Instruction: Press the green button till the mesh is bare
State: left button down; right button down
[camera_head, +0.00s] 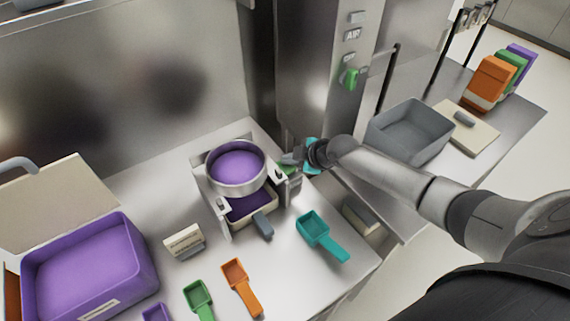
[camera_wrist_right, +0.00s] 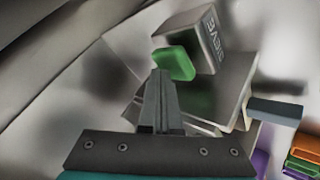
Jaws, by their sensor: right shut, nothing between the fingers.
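The round metal sieve (camera_head: 237,188) sits on a sifter stand (camera_head: 222,219) in the middle of the bench. Purple powder (camera_head: 237,163) fills the ring, so the mesh is hidden. More purple shows in the pale tray (camera_head: 270,213) underneath. The green button (camera_wrist_right: 176,63) is on a small labelled box (camera_wrist_right: 196,28) at the sifter's right side. My right gripper (camera_wrist_right: 160,78) is shut and empty, its tips right by the button; I cannot tell whether they touch. In the head view this gripper (camera_head: 292,160) reaches the sifter's right side. My left gripper is not in view.
A purple bin (camera_head: 90,291) stands at lower left. Teal (camera_head: 314,228), orange (camera_head: 240,280) and green (camera_head: 198,295) scoops lie in front. A small label block (camera_head: 184,241) is beside the sifter. A grey bin (camera_head: 408,140) stands on the right counter. A wall panel holds another green control (camera_head: 350,78).

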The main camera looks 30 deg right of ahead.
aim_at(289, 167)
jog(key=shift+f+b, duration=0.3)
jog(key=shift+f, duration=0.1)
dwell(0.4)
jog(key=shift+r+p, duration=1)
jog(key=shift+r, duration=0.15)
jog(key=shift+r, duration=0.1)
notch_tip(289, 167, up, 5)
jog(key=p, duration=0.4)
dwell(0.4)
